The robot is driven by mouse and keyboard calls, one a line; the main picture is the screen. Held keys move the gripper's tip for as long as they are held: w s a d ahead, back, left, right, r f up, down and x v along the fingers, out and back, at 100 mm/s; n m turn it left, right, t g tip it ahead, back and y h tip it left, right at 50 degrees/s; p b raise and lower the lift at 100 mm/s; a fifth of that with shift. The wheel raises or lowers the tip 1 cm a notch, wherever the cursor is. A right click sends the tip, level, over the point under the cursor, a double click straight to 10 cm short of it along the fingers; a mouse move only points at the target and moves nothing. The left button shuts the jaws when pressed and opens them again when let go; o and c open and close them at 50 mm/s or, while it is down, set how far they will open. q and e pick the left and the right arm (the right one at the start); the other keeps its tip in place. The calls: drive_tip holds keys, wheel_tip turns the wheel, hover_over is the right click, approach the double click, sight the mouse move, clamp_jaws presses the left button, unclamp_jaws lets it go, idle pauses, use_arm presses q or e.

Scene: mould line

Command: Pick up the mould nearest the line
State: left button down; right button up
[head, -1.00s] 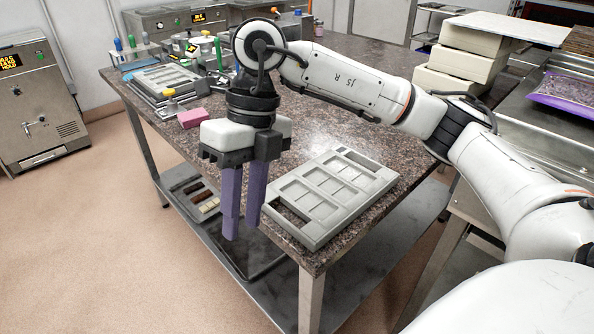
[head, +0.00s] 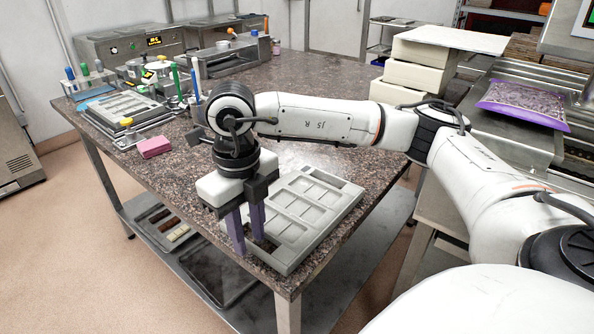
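A grey mould (head: 306,207) with rectangular cavities lies flat near the front corner of the speckled stone table. My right gripper (head: 247,240) points down at the mould's left end with its two purple fingers apart. One finger stands at the outer edge and the other over the slot at that end. I cannot tell whether they touch the mould. Part of the mould's left end is hidden behind the fingers. A second grey mould (head: 128,106) lies at the far left of the table. My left gripper is not in view.
A pink block (head: 154,148) and bottles stand left on the stone table (head: 330,78). White boxes (head: 408,72) are stacked at the back right, beside a purple bag (head: 520,102) on a steel surface. A lower shelf holds chocolate bars (head: 168,226).

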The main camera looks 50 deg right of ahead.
drive_tip(key=shift+f, duration=0.4)
clamp_jaws()
drive_tip(key=shift+r, duration=0.1)
wheel_tip(320, 180, up, 14)
drive_tip(key=p, duration=0.2)
drive_tip(key=shift+p, duration=0.3)
idle(0.3)
